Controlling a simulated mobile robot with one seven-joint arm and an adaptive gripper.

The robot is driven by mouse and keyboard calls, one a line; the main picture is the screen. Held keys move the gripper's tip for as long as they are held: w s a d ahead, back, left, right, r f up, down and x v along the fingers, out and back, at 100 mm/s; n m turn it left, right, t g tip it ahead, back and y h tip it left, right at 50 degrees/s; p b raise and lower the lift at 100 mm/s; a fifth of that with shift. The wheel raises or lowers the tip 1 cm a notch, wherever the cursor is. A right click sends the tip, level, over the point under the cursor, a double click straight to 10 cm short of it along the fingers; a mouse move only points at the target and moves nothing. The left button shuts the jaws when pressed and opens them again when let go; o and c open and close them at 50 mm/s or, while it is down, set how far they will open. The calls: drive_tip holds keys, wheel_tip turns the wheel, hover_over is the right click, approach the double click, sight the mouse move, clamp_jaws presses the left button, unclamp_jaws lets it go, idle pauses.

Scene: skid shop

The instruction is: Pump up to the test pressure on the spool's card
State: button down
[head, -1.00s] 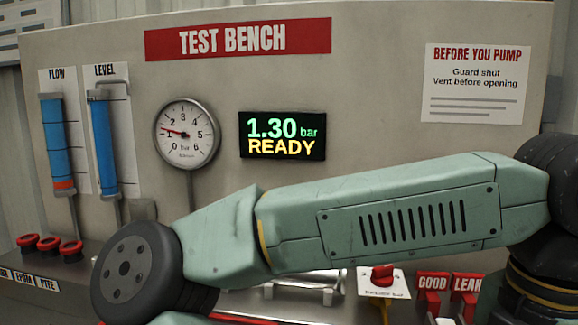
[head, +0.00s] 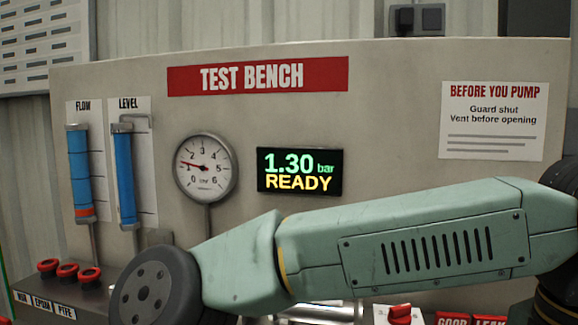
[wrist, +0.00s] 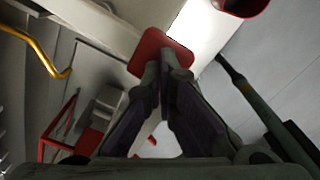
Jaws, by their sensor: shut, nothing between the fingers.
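The bench display (head: 300,171) reads 1.30 bar and READY. The round dial gauge (head: 205,168) has its needle between 1 and 2. In the wrist view my gripper (wrist: 167,66) is shut and empty, its fingertips at a red square-ended part (wrist: 158,50); I cannot tell whether they touch it. The gripper is not visible in the head view, where my arm crosses the lower part of the bench. I cannot make out the spool or a pressure figure on its card.
A "Before you pump" notice (head: 493,120) says guard shut and vent before opening. Red knobs (head: 67,273) stand at lower left. In the wrist view a yellow hooked bar (wrist: 48,58) is at left and a red round part (wrist: 243,5) at upper right.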

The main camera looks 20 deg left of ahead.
drive_tip(key=shift+f+b, duration=2.4)
drive_tip(key=shift+f, duration=0.8)
drive_tip(key=shift+r, duration=0.15)
drive_tip(key=shift+r+p, duration=2.55)
drive_tip(key=shift+r, duration=0.5)
